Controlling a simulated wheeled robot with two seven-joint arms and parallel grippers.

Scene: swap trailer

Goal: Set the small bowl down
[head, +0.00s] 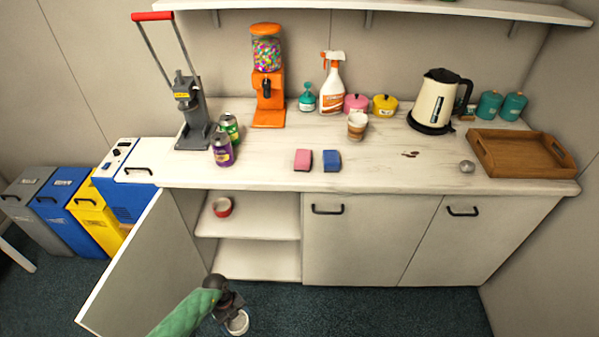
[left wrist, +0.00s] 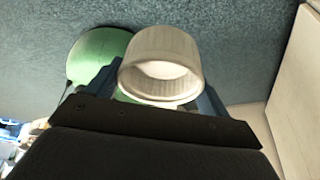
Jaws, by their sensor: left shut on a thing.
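A small white bowl (head: 238,323) is at the bottom of the head view, in front of the open cabinet. My left gripper (head: 231,308) is shut on it. In the left wrist view the pale, ribbed bowl (left wrist: 161,68) sits between the fingers of my left gripper (left wrist: 160,92), with its hollow side partly visible and carpet behind it. It appears held above the floor. A red bowl (head: 222,207) sits on the upper shelf (head: 255,222) inside the cabinet. My right gripper is not in view.
The cabinet door (head: 150,260) stands open to the left of my arm. The lower shelf (head: 258,263) looks empty. The upper shelf has free room right of the red bowl. The worktop (head: 400,170) above carries cans, sponges, a kettle (head: 437,103) and a wooden tray (head: 520,172).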

